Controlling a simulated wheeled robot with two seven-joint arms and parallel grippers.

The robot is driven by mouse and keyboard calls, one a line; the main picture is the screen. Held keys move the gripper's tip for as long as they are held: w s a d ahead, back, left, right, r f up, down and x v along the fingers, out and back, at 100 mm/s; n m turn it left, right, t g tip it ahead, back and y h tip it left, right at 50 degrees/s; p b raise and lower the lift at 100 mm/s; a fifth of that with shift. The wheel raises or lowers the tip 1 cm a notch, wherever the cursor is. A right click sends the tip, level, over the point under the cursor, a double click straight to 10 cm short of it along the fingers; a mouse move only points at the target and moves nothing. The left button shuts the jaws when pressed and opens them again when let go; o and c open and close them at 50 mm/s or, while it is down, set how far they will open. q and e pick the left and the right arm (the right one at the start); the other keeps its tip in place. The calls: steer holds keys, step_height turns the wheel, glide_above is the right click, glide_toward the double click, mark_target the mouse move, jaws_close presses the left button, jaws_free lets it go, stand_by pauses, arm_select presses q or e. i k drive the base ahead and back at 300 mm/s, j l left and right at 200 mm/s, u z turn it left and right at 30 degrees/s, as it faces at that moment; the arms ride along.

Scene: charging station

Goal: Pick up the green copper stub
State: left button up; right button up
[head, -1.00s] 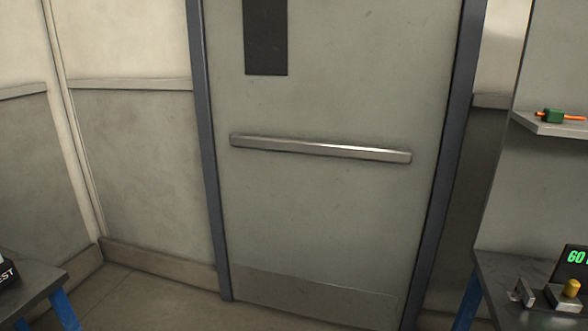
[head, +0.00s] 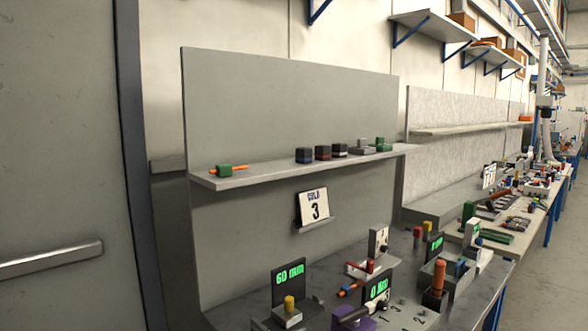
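A green block with a copper-orange rod (head: 225,170) lies on the left end of the wall shelf in the head view. It looks like the green copper stub. Another green piece (head: 383,145) stands near the right end of the same shelf; it is too small to tell what it is. Neither of my grippers is in view.
The grey shelf (head: 265,177) also holds several small dark blocks (head: 322,153). More benches recede right.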

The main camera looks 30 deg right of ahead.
mark_target(225, 170)
steer(key=i+j+z, duration=0.1)
steer(key=z, duration=0.3)
steer(key=i+j+z, duration=0.15)
steer(key=z, duration=0.2)
steer(key=i+j+z, duration=0.1)
steer(key=z, duration=0.3)
steer(key=j+z, duration=0.4)
steer(key=i+j+z, duration=0.1)
steer(key=j+z, duration=0.15)
steer(key=i+j+z, duration=0.2)
steer(key=k, duration=0.1)
